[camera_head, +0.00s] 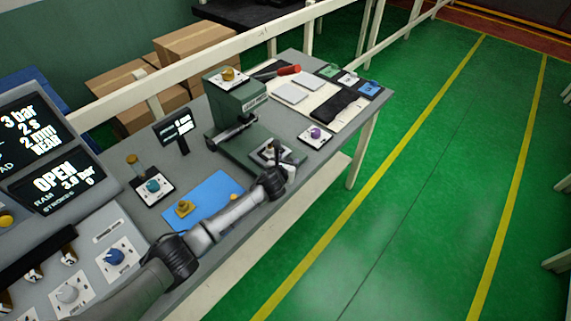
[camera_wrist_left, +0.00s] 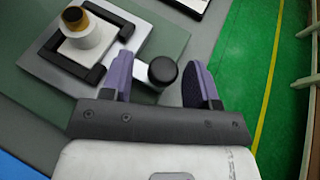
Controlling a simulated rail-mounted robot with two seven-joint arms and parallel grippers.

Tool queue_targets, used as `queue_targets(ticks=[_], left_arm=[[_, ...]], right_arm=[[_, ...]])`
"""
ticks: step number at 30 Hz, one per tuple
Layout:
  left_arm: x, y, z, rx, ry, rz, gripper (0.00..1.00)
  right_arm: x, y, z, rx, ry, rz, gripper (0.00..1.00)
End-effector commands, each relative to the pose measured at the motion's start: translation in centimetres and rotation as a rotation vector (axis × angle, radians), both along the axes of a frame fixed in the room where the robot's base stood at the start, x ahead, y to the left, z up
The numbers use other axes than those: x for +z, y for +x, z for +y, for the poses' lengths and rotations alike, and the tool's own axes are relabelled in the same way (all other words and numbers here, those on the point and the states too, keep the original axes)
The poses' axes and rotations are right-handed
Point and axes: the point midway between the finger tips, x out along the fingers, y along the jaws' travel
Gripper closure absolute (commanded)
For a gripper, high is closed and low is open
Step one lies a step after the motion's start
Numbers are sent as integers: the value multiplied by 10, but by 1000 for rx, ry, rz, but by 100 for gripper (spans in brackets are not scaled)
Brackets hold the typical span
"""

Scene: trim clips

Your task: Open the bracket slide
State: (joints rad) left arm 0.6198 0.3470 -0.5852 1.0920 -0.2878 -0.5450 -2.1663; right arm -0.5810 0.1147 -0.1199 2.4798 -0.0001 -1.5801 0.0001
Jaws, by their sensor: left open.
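The bracket slide (camera_head: 262,154) sits on the green base of the press (camera_head: 238,106). In the left wrist view the slide (camera_wrist_left: 60,62) is a grey plate with black corner brackets around a white cylinder (camera_wrist_left: 85,40) topped by a brown-and-yellow piece. A round black knob (camera_wrist_left: 163,70) on a short light arm sticks out from its right side. My left gripper (camera_wrist_left: 160,76) is open, with its purple fingers on either side of the knob; a gap shows to the right finger. In the head view the left gripper (camera_head: 287,166) is at the press base's front edge, partly hiding the slide.
A blue mat (camera_head: 212,192) with a yellow-topped piece lies left of the press. A purple-knob panel (camera_head: 316,136) stands on the right. Dark cloth and pale plates (camera_head: 290,93) lie behind. The console screen reads OPEN (camera_head: 58,178). Green floor is clear beyond the bench edge.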

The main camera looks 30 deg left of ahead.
Motion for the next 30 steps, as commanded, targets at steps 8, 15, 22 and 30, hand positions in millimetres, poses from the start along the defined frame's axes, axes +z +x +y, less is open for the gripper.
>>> queue_targets(ticks=[8,15,22,30], left_arm=[[10,-20,-2,-1,2,-1,45],[25,-58,-7,-2,2,1,45],[39,-93,-12,-2,1,0,45],[49,-119,-16,-1,2,1,45]], right_arm=[[10,0,0,0,0,0,57],[21,0,-1,3,-4,-1,57],[27,0,-3,7,-10,0,57],[31,0,-3,6,-9,0,57]])
